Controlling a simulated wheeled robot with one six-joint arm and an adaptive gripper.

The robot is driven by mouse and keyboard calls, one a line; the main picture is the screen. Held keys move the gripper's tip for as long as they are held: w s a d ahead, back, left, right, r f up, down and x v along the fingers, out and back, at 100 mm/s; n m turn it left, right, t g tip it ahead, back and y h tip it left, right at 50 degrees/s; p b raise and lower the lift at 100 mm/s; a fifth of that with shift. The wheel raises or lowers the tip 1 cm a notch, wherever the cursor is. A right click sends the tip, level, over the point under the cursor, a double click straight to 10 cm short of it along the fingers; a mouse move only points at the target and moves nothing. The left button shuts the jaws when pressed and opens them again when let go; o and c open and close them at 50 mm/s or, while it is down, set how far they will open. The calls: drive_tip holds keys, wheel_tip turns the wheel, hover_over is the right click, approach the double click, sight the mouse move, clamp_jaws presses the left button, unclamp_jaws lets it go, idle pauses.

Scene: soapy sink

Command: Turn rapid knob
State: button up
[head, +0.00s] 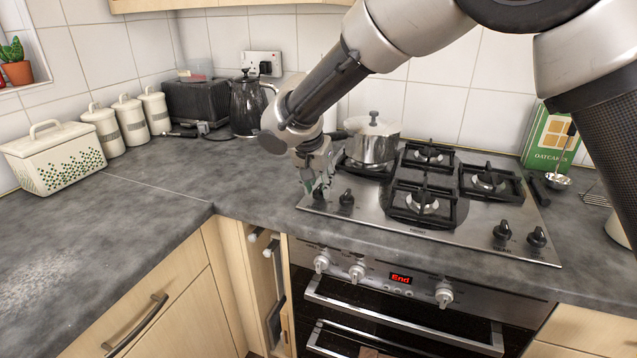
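The steel gas hob (466,238) has black knobs along its front edge. One knob (346,198) stands at the front left, just right of my gripper. Another dark knob (319,191) is at the fingertips, partly hidden by them. Two more knobs, a left one (502,231) and a right one (537,237), stand at the front right. No label is readable to show which is the rapid knob. My gripper (314,186) points down over the hob's left front corner. Whether it touches or grips the knob there cannot be told.
A steel pot (372,140) with a lid stands on the back left burner, close to my gripper. Bare black pan supports (422,203) cover the other burners. A kettle (248,105) and toaster (196,101) stand behind.

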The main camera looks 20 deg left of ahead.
drive_tip(key=v, duration=1.2)
